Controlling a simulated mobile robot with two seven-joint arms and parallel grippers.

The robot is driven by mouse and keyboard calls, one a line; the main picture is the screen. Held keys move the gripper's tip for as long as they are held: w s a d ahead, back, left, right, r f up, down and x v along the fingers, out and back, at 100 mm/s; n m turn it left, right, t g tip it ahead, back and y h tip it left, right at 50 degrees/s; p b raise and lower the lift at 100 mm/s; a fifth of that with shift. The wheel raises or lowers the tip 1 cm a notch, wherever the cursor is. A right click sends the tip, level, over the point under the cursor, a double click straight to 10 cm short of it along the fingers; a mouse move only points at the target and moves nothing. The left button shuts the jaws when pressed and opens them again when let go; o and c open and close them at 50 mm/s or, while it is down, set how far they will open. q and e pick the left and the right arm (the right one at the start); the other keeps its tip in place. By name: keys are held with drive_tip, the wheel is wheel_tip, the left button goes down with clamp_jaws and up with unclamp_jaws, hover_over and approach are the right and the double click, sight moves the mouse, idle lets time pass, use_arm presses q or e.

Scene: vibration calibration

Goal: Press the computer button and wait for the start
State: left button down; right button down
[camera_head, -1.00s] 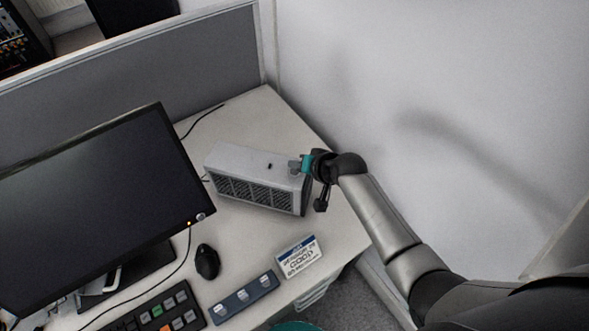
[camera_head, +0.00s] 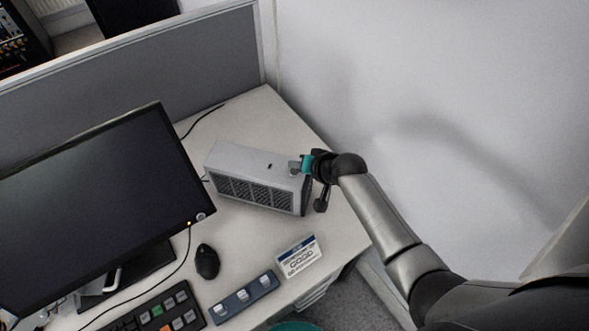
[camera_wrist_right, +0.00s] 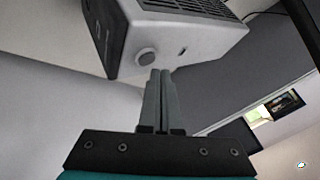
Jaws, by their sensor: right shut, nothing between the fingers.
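The computer (camera_head: 258,182) is a light grey box with a vented side, lying on the desk to the right of the monitor (camera_head: 100,210). The monitor screen is dark, with a small orange light at its lower right corner. My right gripper (camera_head: 294,166) is at the right end of the computer's top. In the right wrist view my right gripper (camera_wrist_right: 158,75) is shut and empty, its tips close below the round grey button (camera_wrist_right: 147,58) on the computer (camera_wrist_right: 180,35). I cannot tell whether the tips touch the computer. My left gripper is not in view.
A black mouse (camera_head: 207,262), a keyboard (camera_head: 158,312), a blue-grey switch box (camera_head: 244,297) and a white labelled box (camera_head: 298,257) lie on the front of the desk (camera_head: 330,236). A grey partition (camera_head: 130,72) stands behind, and a white wall (camera_head: 440,110) is at the right.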

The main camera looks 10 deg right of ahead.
drive_tip(key=shift+f, duration=0.4)
drive_tip(key=shift+f+b, duration=0.4)
idle(0.4)
idle(0.4)
drive_tip(key=shift+r+p, duration=0.8)
drive_tip(key=shift+p, duration=0.15)
wheel_tip(320, 180, up, 5)
drive_tip(key=p, duration=0.5)
idle(0.4)
